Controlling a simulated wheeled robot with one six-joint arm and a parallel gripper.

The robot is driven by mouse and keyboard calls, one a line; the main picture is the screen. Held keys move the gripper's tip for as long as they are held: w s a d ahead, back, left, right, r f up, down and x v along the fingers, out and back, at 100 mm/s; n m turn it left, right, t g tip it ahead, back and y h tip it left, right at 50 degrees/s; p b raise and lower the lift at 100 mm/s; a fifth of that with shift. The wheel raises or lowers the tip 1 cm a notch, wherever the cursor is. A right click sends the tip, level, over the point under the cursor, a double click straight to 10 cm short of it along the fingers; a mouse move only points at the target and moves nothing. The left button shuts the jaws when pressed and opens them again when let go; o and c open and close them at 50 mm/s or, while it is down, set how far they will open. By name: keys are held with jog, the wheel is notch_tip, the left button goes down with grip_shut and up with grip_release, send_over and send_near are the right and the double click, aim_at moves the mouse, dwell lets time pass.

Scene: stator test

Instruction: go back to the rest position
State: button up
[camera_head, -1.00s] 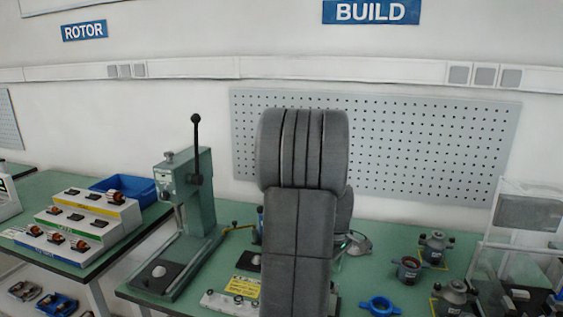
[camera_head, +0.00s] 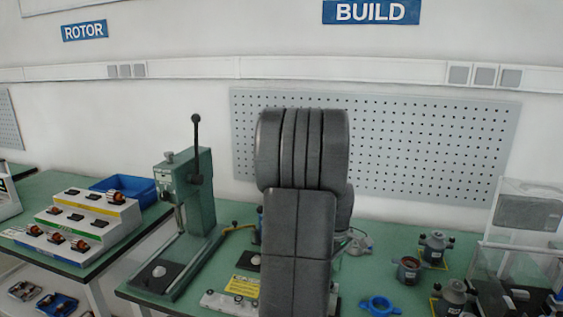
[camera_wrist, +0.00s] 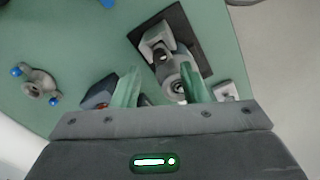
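My gripper (camera_wrist: 158,70) shows in the wrist view with its two pale green fingers well apart and nothing held between them. It hangs above the green bench top (camera_wrist: 85,45). Beyond the fingers, a grey fixture (camera_wrist: 160,45) on a dark plate lies on the bench. A small dark and reddish part (camera_wrist: 98,95) shows just left of the left finger, partly hidden by it. In the head view, my dark grey arm stands upright in the middle and hides my gripper.
A green lever press (camera_head: 187,190) stands left of my arm. A blue ring (camera_head: 379,306) and several grey fixtures, one a dark round housing (camera_head: 408,268), stand to the right. A clear-walled unit (camera_head: 515,255) is at the far right. A pegboard (camera_head: 430,145) is behind.

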notch_tip(320, 180, down, 4)
jog(key=shift+r, duration=0.1)
jog(key=shift+f, duration=0.2)
jog(key=shift+m, duration=2.5)
jog(key=shift+s+r, duration=0.1)
